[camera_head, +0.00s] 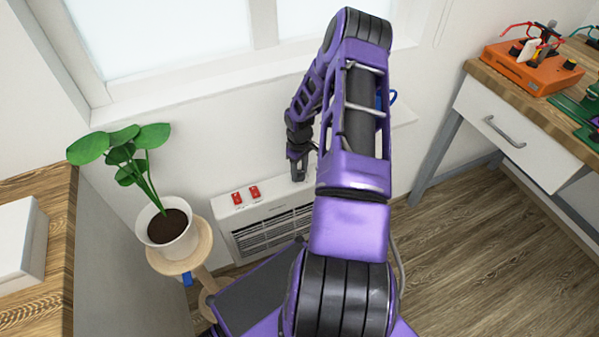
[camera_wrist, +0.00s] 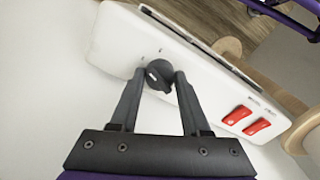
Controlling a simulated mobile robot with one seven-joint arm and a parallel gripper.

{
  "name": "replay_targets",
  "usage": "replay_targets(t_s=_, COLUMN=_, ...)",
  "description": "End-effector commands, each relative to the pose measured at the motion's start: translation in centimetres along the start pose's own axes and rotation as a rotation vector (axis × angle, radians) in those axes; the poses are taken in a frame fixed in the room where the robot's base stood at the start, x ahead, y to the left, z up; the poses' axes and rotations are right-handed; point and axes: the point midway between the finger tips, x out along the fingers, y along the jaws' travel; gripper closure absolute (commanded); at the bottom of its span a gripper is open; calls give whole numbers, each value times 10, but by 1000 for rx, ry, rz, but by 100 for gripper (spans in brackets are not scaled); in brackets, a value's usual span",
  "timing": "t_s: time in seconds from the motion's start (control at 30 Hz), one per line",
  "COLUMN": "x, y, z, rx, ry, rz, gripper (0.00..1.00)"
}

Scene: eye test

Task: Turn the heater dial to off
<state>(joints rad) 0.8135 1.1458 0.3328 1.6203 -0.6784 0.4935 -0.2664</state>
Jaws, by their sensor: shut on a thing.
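The white heater (camera_head: 270,222) stands low against the wall under the window in the head view, with its front grille visible. Its white top also shows in the wrist view (camera_wrist: 205,75). The black heater dial (camera_wrist: 158,76) is on that top, with a light pointer mark on it. My gripper (camera_wrist: 158,80) has its two fingers on either side of the dial, shut on it. In the head view my gripper (camera_head: 298,175) points down at the heater top, and the dial is hidden there. I cannot read which setting the dial points to.
Two red switches (camera_head: 246,195) sit on the heater's left end. A potted plant (camera_head: 168,232) stands on a round wooden stand (camera_head: 200,250) to the left. A workbench with a drawer (camera_head: 515,140) and an orange device (camera_head: 532,70) is at the right. The wooden floor (camera_head: 470,250) is clear.

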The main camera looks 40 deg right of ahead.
Motion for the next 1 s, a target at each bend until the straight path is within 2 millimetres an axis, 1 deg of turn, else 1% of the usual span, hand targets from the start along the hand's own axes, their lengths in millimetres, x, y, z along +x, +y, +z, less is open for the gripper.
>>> replay_targets(t_s=1.0, x=0, y=0, z=0, rx=-967, ry=-1, rz=0, gripper=100)
